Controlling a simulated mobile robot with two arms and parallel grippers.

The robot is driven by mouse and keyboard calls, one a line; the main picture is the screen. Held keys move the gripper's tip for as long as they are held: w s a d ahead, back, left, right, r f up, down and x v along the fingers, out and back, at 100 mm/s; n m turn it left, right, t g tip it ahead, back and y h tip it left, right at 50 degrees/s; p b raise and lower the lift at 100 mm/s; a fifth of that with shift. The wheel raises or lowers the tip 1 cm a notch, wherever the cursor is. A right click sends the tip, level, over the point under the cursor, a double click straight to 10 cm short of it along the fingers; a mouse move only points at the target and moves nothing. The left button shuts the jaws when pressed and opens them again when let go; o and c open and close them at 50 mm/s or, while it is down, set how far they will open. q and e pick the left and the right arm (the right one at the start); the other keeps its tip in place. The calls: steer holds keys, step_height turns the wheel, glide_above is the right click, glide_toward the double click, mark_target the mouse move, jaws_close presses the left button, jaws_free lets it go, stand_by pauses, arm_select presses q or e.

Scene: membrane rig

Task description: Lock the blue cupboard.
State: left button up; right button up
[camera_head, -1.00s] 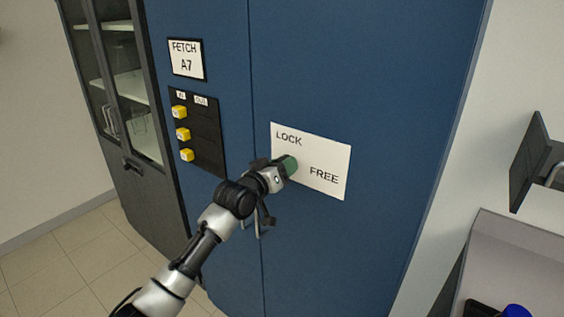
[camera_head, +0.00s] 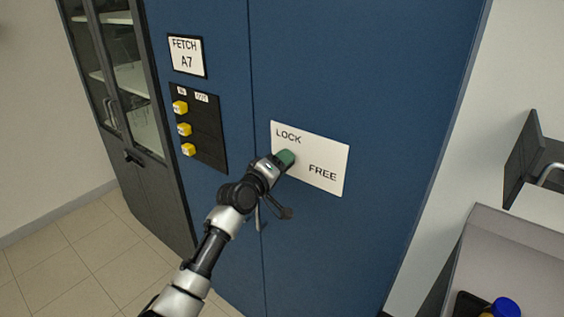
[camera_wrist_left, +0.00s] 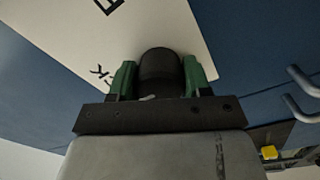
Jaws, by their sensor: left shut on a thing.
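The blue cupboard (camera_head: 380,90) fills the middle of the head view, its two doors shut. A white plate (camera_head: 325,155) on its right door reads LOCK at upper left and FREE at lower right. My left gripper (camera_head: 286,158) is at the plate's left part, just below the word LOCK. In the left wrist view its green fingers (camera_wrist_left: 159,78) are shut on a dark rounded knob (camera_wrist_left: 160,66) in front of the plate. The gripper hides the knob in the head view, so which word it points at cannot be told. My right gripper is not in view.
A FETCH A7 sign (camera_head: 187,56) and a black panel (camera_head: 205,130) with several yellow blocks are on the left door. A glass-fronted cabinet (camera_head: 125,80) stands at left. A grey tray (camera_head: 510,235) with a blue-capped item (camera_head: 506,307) is at lower right.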

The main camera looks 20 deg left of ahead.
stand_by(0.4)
arm_select(q)
steer(key=o, duration=0.9)
steer(key=shift+b+v, duration=1.4)
steer(key=shift+v, duration=4.05)
